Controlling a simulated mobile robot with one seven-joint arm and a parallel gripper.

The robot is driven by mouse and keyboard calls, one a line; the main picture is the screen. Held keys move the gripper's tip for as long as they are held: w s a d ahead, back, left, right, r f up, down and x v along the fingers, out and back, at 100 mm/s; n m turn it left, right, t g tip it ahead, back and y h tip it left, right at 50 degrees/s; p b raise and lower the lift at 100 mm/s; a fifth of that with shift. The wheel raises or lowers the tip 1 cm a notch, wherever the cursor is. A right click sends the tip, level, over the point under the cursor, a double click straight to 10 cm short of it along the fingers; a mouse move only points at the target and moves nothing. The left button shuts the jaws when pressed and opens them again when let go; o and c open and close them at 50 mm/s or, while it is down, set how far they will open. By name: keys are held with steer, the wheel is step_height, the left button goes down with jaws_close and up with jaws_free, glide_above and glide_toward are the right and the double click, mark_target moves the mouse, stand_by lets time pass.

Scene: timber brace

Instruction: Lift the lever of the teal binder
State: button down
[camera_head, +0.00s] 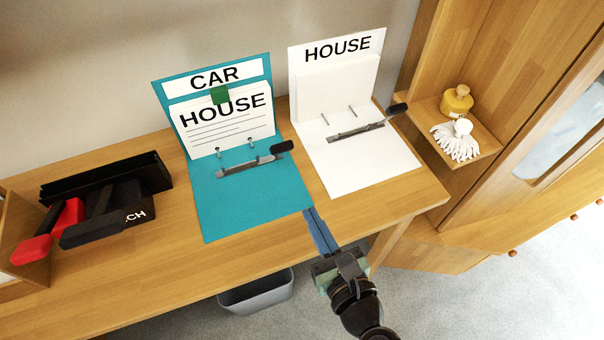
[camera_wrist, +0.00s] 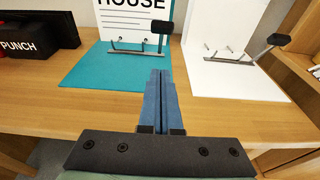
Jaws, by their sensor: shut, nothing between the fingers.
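The teal binder (camera_head: 247,199) lies open on the desk, its cover upright against the wall with a CAR label and a sheet marked HOUSE. It also shows in the wrist view (camera_wrist: 100,75). Its lever mechanism (camera_head: 240,169) is a grey metal bar on the base. The lever (camera_head: 281,147) has a black tip at the right end, and this tip stands up in the wrist view (camera_wrist: 162,27). My gripper (camera_head: 311,211) is shut and empty, in front of the teal binder's front right corner. Its blue fingers (camera_wrist: 155,78) point towards the binder, apart from the lever.
A white binder (camera_head: 365,163) marked HOUSE stands open to the right, with its own black-tipped lever (camera_head: 397,109). A black punch with red parts (camera_head: 120,205) lies left. The desk front is clear.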

mark_target(279, 150)
steer(key=b+x, duration=0.1)
steer(key=x, duration=0.7)
steer(key=shift+w+a, duration=0.1)
steer(key=shift+w, duration=0.15)
steer(key=w, duration=0.1)
steer(key=w+a+r, duration=0.1)
steer(key=w, duration=0.1)
steer(key=shift+r+p, duration=0.25)
steer(key=shift+p, duration=0.1)
steer(key=shift+w+a+r, duration=0.15)
steer(key=shift+w+r, duration=0.1)
steer(key=shift+w, duration=0.25)
